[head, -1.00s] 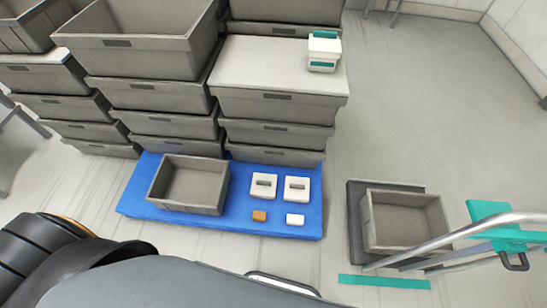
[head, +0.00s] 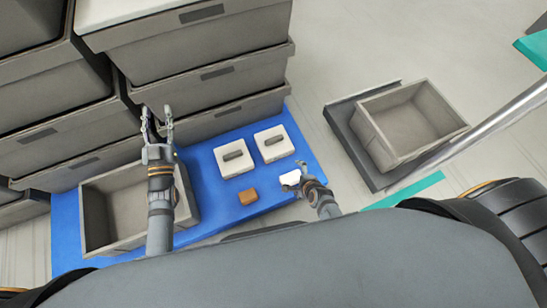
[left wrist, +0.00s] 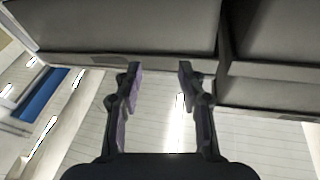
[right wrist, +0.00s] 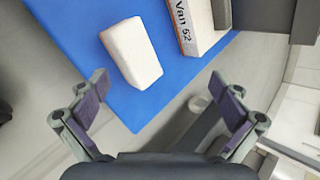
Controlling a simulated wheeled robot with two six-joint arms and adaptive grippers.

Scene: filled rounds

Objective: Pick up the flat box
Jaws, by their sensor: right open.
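Two white square boxes with grey tops marks stand on the blue mat, a left one (head: 235,158) and a right one (head: 273,143). The frames do not settle which is the flat box. My right gripper (head: 293,177) is open beside the small white box, partly covering it. In the right wrist view this box (right wrist: 131,52) lies ahead of the open, empty fingers (right wrist: 160,92). My left gripper (head: 157,112) is open and empty above the grey crate's back edge.
An empty grey crate (head: 90,225) stands on the left of the blue mat (head: 212,212). Stacked grey crates (head: 205,50) rise behind. Another empty crate (head: 385,155) sits on a dark base at right, near a metal rail (head: 480,125).

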